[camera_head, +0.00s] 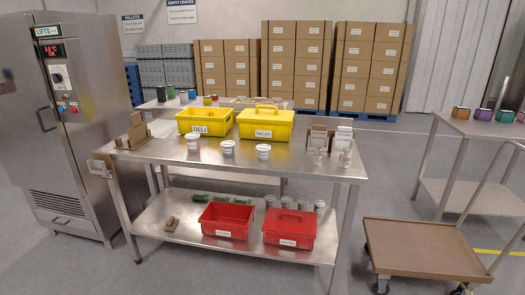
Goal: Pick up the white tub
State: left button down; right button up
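Three small white tubs stand upright in a loose row near the front of the steel table (165,150). The left tub (193,143) is in front of the yellow DELI bin. The middle tub (228,147) and the right tub (263,152) stand to its right, apart from each other. Several similar pale tubs (319,206) stand on the lower shelf, partly hidden behind a red bin. Neither of my grippers shows in the head view.
A yellow DELI bin (203,120) and a yellow SALAD bin (265,124) stand behind the tubs. Clear jars (345,158) and card holders are at the table's right end. Red bins (226,220) sit below. A brown cart (422,247) stands right, a steel cabinet (65,120) left.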

aim_at(264, 150)
jog(key=u, duration=0.25)
jog(key=i, duration=1.6)
jog(key=u, duration=0.1)
